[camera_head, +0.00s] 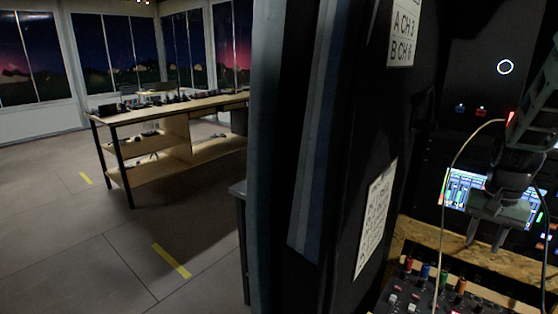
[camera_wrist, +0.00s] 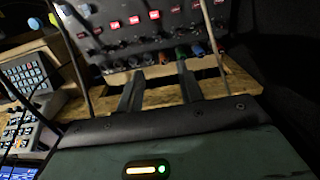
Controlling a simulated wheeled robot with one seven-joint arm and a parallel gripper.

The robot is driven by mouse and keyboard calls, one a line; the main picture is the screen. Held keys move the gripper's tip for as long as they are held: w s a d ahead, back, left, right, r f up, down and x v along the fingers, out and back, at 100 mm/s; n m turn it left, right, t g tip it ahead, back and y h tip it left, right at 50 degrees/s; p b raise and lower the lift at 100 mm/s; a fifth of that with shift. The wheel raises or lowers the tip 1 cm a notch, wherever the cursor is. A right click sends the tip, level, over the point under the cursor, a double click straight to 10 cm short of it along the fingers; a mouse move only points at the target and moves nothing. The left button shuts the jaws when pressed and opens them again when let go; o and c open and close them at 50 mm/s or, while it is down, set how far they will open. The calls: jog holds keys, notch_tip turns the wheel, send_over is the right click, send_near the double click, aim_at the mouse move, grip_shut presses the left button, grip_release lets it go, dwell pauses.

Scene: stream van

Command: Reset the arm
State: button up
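My gripper (camera_head: 485,240) hangs from my arm at the right of the head view, pointing down, in front of a lit screen (camera_head: 460,187). Its two fingers are apart with nothing between them. In the wrist view my gripper (camera_wrist: 158,72) reaches over a wooden board (camera_wrist: 215,86) towards a dark panel (camera_wrist: 150,38) with red-lit labels and coloured plugs. I cannot tell whether the fingertips touch the panel or board.
A pale cable (camera_head: 446,165) runs close to my gripper. A mixer-like box (camera_head: 425,296) with knobs stands below it. A dark partition (camera_head: 345,130) bears paper signs. Open floor (camera_head: 60,235) and a wooden workbench (camera_head: 170,103) lie left. A keypad device (camera_wrist: 28,78) stands left.

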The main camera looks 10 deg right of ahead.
jog(key=s+a+r+n+t, duration=0.15)
jog(key=a+n, duration=0.25)
jog(key=a, duration=0.5)
jog(key=s+a+n, duration=0.2)
jog(key=a+n, duration=0.2)
jog(key=a, duration=0.6)
jog(key=s+a+r+n+t, duration=0.15)
jog(key=a+n, duration=0.25)
jog(key=a, duration=0.5)
jog(key=s+a+r+n+g, duration=0.1)
jog(key=s+a+n+g, duration=0.2)
jog(key=s+a, duration=0.9)
jog(key=shift+s+a+r+n+y, duration=0.2)
jog(key=shift+a+r+n+y, duration=0.1)
jog(key=shift+n, duration=0.9)
jog(key=shift+d+f, duration=0.1)
